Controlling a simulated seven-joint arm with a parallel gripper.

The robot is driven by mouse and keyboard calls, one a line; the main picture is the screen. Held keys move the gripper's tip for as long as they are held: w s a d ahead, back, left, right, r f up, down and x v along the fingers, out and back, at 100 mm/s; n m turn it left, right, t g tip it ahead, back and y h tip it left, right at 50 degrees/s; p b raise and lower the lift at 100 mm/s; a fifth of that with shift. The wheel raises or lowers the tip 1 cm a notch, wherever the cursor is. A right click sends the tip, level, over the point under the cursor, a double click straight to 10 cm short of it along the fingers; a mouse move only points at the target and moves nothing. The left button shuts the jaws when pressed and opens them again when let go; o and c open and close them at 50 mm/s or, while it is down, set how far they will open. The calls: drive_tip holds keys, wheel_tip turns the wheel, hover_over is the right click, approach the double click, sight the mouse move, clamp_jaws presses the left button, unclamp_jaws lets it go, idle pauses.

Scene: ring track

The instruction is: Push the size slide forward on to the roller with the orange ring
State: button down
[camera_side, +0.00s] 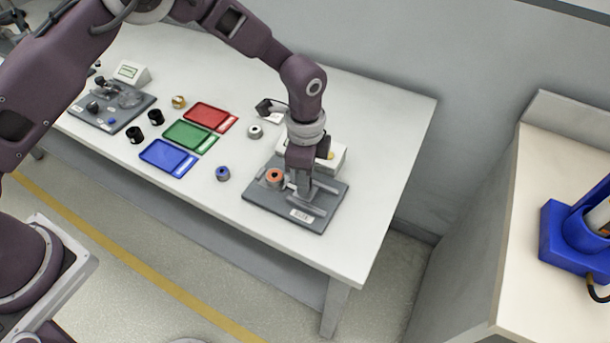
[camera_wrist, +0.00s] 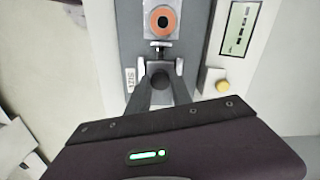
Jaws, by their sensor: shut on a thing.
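The orange ring (camera_side: 274,175) sits around a roller at the left end of the grey size station plate (camera_side: 262,201). In the wrist view the orange ring (camera_wrist: 163,22) lies at the top on a light block, its dark centre showing. My gripper (camera_side: 303,190) is over the plate, to the right of the ring. In the wrist view my gripper (camera_wrist: 160,68) has its fingers either side of a dark round knob on the size slide (camera_wrist: 160,50), shut on it. The slide's metal front lies just short of the ring's block; contact is unclear. The fingers partly hide the slide.
A white box with a display (camera_wrist: 240,28) and a yellow button (camera_wrist: 222,86) stands beside the plate. A blue ring (camera_side: 222,173) and a grey ring (camera_side: 254,132) stand on the table. Blue (camera_side: 155,162), green (camera_side: 176,143) and red (camera_side: 192,122) trays lie further left.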

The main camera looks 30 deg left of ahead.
drive_tip(key=shift+a, duration=1.15)
drive_tip(key=c, duration=1.1)
unclamp_jaws()
drive_tip(key=shift+c, duration=0.2)
wheel_tip(320, 180, up, 7)
